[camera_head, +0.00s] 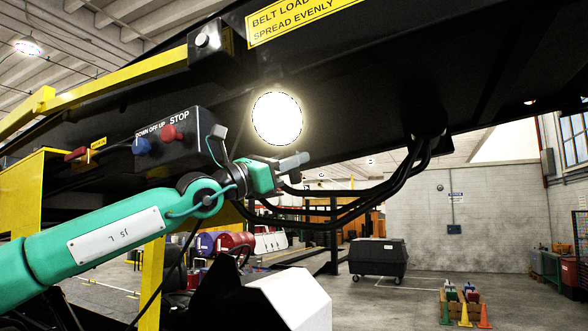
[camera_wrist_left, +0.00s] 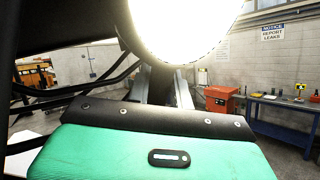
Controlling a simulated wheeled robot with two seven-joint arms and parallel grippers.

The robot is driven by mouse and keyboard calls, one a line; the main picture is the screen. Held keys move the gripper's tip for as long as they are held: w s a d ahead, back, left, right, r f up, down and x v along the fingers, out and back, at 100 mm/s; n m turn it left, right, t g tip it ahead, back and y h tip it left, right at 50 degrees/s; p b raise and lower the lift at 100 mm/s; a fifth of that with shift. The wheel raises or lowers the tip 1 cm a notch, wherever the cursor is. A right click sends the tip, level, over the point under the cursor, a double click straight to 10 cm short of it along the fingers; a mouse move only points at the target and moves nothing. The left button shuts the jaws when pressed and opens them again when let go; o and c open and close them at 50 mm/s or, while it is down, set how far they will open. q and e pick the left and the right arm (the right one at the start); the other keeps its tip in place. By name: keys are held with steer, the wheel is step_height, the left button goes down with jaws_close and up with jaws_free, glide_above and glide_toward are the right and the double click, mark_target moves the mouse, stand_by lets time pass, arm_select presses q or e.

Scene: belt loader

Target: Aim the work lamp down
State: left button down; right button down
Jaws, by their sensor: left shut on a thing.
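The work lamp (camera_head: 277,118) is a round, brightly lit white disc under the black belt loader. Its lit face points toward my head camera rather than straight down. In the left wrist view the lamp (camera_wrist_left: 185,25) glares at the top, just beyond my fingers. My left gripper (camera_head: 297,162) is at the lamp's lower right in the head view. In the wrist view its two grey fingers (camera_wrist_left: 162,88) stand either side of a dark part below the lamp, and they are shut on it. The glare hides the lamp's mount. My right gripper is not in view.
A control box (camera_head: 172,140) with a red STOP button and a blue knob is left of the lamp. Black hoses (camera_head: 400,175) hang close to the gripper's right. The loader's dark underside (camera_head: 400,75) lies above. Open floor with cones (camera_head: 465,314) is at lower right.

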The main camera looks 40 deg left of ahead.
arm_select(q)
steer(key=shift+w+a+r+t, duration=0.1)
steer(key=shift+w+r+t, duration=0.1)
steer(key=shift+w+t, duration=0.15)
steer(key=shift+w+r+m+h+p, duration=0.1)
steer(key=shift+m+h+p, duration=0.2)
steer(key=shift+p, duration=0.05)
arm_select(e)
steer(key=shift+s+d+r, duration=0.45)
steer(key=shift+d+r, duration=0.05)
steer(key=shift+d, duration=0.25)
arm_select(q)
steer(key=c, duration=1.3)
jaws_free()
steer(key=shift+w, duration=0.1)
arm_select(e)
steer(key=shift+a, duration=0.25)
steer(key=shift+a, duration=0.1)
arm_select(q)
steer(key=shift+s+a+f+b, duration=0.2)
steer(key=shift+s+f+b, duration=0.15)
steer(key=shift+s, duration=0.1)
steer(key=b+v, duration=0.6)
steer(key=v, duration=0.6)
steer(key=shift+s+a, duration=0.2)
steer(key=shift+s, duration=0.05)
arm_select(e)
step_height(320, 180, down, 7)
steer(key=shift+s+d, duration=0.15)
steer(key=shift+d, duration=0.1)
